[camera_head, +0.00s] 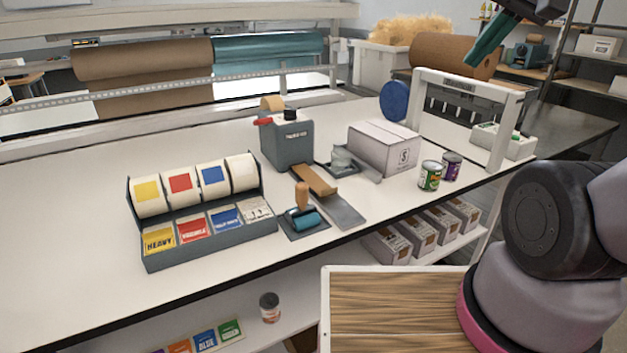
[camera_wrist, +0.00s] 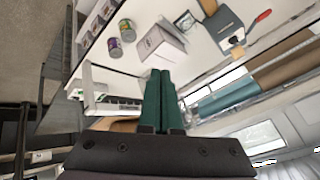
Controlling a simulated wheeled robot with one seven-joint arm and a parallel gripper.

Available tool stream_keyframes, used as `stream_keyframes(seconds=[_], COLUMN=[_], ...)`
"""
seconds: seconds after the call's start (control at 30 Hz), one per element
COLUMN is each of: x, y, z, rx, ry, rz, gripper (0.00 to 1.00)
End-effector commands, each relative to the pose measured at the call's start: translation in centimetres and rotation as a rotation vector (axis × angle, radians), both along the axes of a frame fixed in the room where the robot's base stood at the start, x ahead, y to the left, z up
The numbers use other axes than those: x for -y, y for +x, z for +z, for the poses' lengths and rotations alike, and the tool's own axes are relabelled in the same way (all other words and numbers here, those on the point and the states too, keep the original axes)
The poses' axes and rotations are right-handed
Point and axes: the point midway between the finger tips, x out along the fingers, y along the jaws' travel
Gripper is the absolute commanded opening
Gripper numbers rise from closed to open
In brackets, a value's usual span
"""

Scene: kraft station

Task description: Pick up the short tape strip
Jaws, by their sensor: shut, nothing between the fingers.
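A grey tape dispenser (camera_head: 287,140) with a red handle and a tan roll stands mid-bench. A short tan-brown tape strip (camera_head: 315,179) slopes out of its front, over a grey plate. My gripper (camera_head: 474,60) has green fingers and is raised at the top right of the head view, far from the strip. In the wrist view my gripper (camera_wrist: 160,75) has its fingers together with nothing between them.
A label rack (camera_head: 205,210) and a teal-roller tool (camera_head: 303,217) stand left of and before the strip. A white carton (camera_head: 385,148), two cans (camera_head: 430,176) and a white frame (camera_head: 497,130) stand to the right. The bench's front left is clear.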

Motion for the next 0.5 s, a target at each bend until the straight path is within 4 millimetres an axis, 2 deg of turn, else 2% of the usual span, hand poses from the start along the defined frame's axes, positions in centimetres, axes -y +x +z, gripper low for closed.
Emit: stream_keyframes(seconds=[0.07,0.1,0.17,0.27,0.33,0.5], x=[0.0,0.0,-0.1,-0.8,-1.7,-5.4], y=[0.0,0.0,0.2,1.2,2.5,6.3], z=[0.0,0.0,-0.1,-0.5,-1.1,-3.7], rx=[0.0,-0.001,-0.003,-0.022,-0.042,-0.091], ry=[0.0,-0.001,-0.011,-0.065,-0.135,-0.353], rz=[0.0,0.002,0.019,0.109,0.228,0.654], gripper=[0.04,0.19,0.39,0.39,0.39,0.39])
